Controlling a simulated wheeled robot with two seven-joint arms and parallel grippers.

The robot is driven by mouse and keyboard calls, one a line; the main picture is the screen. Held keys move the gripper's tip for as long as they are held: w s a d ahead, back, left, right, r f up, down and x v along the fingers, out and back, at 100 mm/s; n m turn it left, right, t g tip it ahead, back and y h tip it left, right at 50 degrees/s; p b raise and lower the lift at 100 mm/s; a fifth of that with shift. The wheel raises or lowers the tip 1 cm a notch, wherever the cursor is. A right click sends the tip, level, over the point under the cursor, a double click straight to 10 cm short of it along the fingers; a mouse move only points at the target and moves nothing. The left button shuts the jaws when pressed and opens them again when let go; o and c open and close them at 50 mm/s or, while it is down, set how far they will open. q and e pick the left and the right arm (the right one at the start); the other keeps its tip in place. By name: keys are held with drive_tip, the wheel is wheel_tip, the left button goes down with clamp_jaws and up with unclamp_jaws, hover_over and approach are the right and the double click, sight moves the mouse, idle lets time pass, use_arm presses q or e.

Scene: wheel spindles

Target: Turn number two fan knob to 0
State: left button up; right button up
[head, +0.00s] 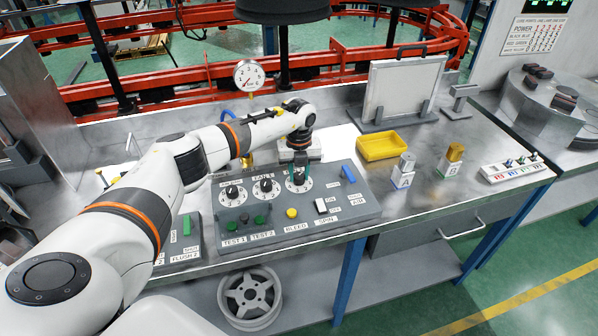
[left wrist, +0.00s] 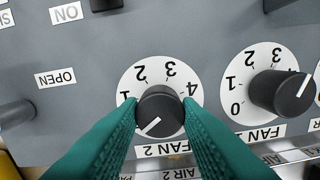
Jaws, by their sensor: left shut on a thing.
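The number two fan knob (left wrist: 160,112) is black and round with a white pointer line. It sits on a white dial with the numbers 1 to 4 showing, above a FAN 2 label (left wrist: 165,150). My left gripper (left wrist: 161,115) has its green fingers on both sides of this knob, shut on it. The pointer line slants to the lower left; the dial mark there is hidden by the finger. In the head view my left gripper (head: 298,178) reaches down to the rightmost of three dials on the grey control panel (head: 368,208). My right gripper is not in view.
The FAN 1 knob (left wrist: 283,92) stands close on the right in the wrist view. The panel also has a yellow button (head: 292,213), a white switch (head: 321,206) and a blue handle (head: 348,173). A yellow tray (head: 380,146) lies behind it on the bench.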

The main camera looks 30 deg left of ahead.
sight(299, 175)
use_arm(q)
drive_tip(key=shift+r, duration=0.1)
drive_tip(key=o, duration=1)
drive_tip(key=shift+c, duration=0.2)
wheel_tip(299, 175, up, 12)
drive_tip(key=b, duration=0.2)
drive_tip(key=shift+b, duration=0.35)
